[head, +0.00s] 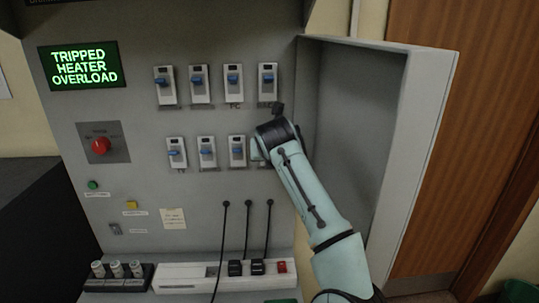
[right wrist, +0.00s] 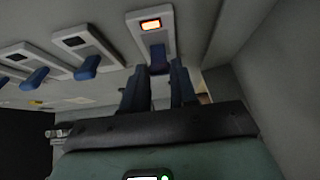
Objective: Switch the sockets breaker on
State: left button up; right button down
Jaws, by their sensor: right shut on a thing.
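Breakers with blue levers stand in two rows on the grey panel. The rightmost breaker of the lower row is mostly hidden behind my right arm in the head view. In the right wrist view, my right gripper (right wrist: 158,75) is shut on the blue lever (right wrist: 157,53) of the rightmost breaker (right wrist: 152,27) seen there, whose small window is lit orange. Other breakers (right wrist: 85,45) to its left have dark windows. The labels are too small or hidden, so I cannot tell which breaker is named sockets. My left gripper is not in view.
A screen (head: 80,66) reads "TRIPPED HEATER OVERLOAD". A red button (head: 101,146) is below it. The cabinet's side wall or door (head: 425,130) juts out right of my arm. Black cords (head: 248,225) hang above a white socket strip (head: 190,277).

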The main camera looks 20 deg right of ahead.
jog(key=shift+r, duration=0.1)
jog(key=c, duration=0.9)
grip_release()
jog(key=v, duration=1.3)
jog(key=shift+s+a, duration=0.1)
jog(key=shift+s, duration=0.1)
